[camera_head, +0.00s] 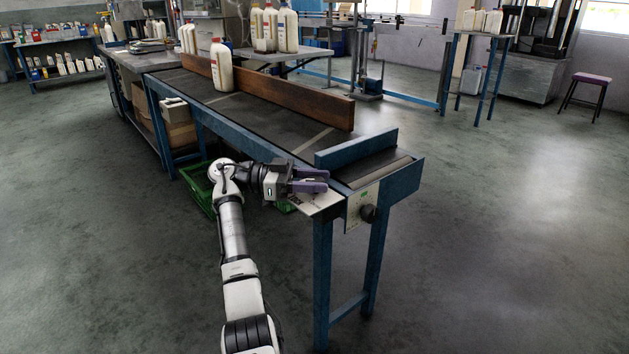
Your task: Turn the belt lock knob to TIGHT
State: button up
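The belt lock knob (369,213) is a round dark knob on a pale panel (353,212) at the near end of the blue-framed conveyor. A small green mark sits above the knob; the lettering is too small to read, so I cannot tell which way the knob is set. My gripper (318,180) is to the left of the knob and a little higher in the picture, apart from it. Its two dark fingers are spread with a gap between them and hold nothing.
The conveyor belt (280,124) runs away to the back left, with a wooden rail (290,98) and a white bottle (222,68) on it. A blue end guard (355,149) stands above the panel. A green crate (198,184) is under the conveyor.

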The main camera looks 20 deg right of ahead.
jog(key=o, duration=0.3)
jog(key=shift+b+v, duration=0.5)
jog(key=shift+v, duration=6.4)
